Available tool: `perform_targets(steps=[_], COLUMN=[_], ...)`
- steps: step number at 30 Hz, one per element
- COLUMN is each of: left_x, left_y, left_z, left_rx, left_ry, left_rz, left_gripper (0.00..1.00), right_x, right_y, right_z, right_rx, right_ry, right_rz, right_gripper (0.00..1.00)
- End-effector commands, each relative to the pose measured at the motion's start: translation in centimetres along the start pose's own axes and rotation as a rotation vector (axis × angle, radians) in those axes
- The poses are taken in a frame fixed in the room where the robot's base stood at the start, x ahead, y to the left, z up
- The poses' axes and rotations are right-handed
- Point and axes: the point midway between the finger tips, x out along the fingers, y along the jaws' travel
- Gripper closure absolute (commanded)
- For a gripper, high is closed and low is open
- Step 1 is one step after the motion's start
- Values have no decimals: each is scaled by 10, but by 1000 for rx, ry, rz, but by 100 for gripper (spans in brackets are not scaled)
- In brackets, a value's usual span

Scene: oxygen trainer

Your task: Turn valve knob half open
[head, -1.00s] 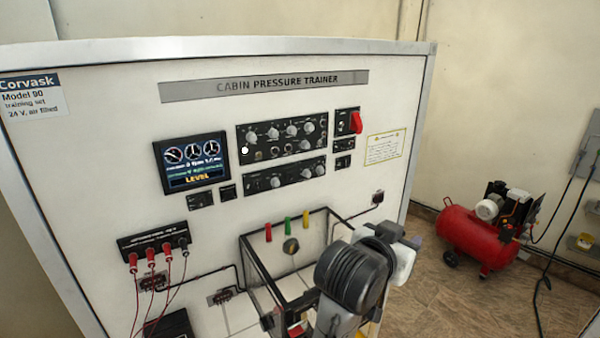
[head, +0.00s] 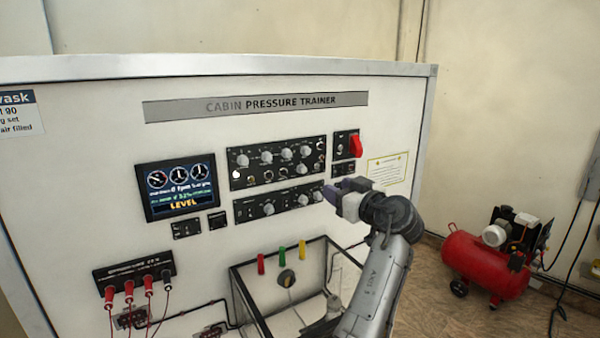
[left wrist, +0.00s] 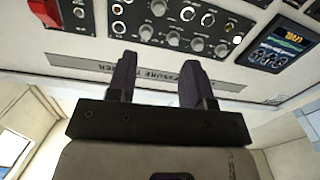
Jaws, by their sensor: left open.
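The trainer panel (head: 110,130) carries an upper black control strip (head: 275,160) and a lower black control strip (head: 278,204), both with round grey knobs. No readable label shows which is the valve knob. A dark round knob (head: 287,278) also sits in the open box below. My left gripper (head: 335,190) is at the right end of the lower strip; contact cannot be told. In the left wrist view its two dark fingers (left wrist: 158,80) are open with nothing between them. There the panel appears upside down, with grey knobs (left wrist: 172,38) beyond the fingertips. My right gripper is not visible.
A red switch (head: 355,146) is right of the upper strip, and a lit display (head: 178,187) is left of it. Red leads (head: 129,291) hang at lower left. The open box (head: 241,290) juts out below. A red compressor (head: 483,262) stands on the floor at right.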

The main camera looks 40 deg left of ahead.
Motion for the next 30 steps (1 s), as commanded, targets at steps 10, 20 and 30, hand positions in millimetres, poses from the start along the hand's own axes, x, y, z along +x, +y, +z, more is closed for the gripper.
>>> perform_targets(steps=[10,20,30], left_x=[20,82,126], left_y=[1,1,2], left_z=[-3,-3,-1], left_rx=[-111,-107,-107], left_ry=[0,-2,-1], left_rz=[5,4,6], left_gripper=[53,53,53], right_x=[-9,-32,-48], right_y=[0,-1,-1], right_z=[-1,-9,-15], right_rx=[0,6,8], right_ry=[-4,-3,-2], right_rz=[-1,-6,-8], right_gripper=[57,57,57])
